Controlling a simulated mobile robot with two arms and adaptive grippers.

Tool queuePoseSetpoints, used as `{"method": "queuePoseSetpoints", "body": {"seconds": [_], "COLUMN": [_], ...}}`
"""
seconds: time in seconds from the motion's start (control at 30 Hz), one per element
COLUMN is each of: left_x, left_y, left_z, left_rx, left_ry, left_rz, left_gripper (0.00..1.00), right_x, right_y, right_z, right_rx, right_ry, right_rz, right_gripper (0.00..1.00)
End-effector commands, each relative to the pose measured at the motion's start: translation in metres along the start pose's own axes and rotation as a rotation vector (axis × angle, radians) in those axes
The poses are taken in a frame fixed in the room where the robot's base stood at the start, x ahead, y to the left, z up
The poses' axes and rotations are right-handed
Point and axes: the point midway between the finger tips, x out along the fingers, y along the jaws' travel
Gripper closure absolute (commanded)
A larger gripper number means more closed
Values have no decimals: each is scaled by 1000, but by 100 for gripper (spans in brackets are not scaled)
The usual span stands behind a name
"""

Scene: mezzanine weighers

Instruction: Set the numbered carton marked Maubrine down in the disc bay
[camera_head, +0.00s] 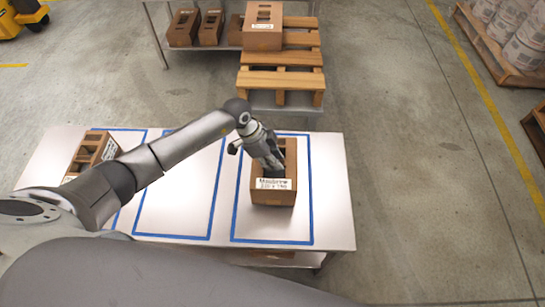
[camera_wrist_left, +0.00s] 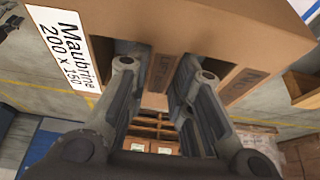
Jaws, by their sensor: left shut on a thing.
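The carton marked Maubrine (camera_head: 273,198) is a brown open box with a white label, also large at the top of the left wrist view (camera_wrist_left: 105,20). My left gripper (camera_head: 273,165) comes down into its top and is shut on an inner wall of it, with a finger on each side in the left wrist view (camera_wrist_left: 165,70). The carton is over the right-hand blue-taped bay (camera_head: 236,205) of the metal table, inside its outline in the head view. I cannot tell whether its base touches the table. No marking shows which bay is the disc bay. My right gripper is out of view.
The middle taped bay (camera_head: 180,205) is empty; another labelled carton (camera_head: 93,152) stands at the table's left. Behind are a wooden pallet (camera_head: 281,75) with a carton (camera_head: 263,30) on it and more cartons (camera_head: 183,28). Open floor lies right of the table.

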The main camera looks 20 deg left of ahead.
Motion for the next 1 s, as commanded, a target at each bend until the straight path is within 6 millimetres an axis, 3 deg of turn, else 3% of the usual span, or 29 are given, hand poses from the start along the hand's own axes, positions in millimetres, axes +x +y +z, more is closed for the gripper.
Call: {"method": "queuePoseSetpoints", "body": {"seconds": [0.3, 1.0], "left_x": [15, 19], "left_y": [0, 0], "left_z": [6, 7], "left_rx": [0, 0], "left_ry": [0, 1], "left_rz": [0, 0], "left_gripper": [100, 100], "right_x": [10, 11], "right_y": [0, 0], "right_z": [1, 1], "right_rx": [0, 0], "right_ry": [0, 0], "right_rz": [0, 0], "right_gripper": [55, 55]}}
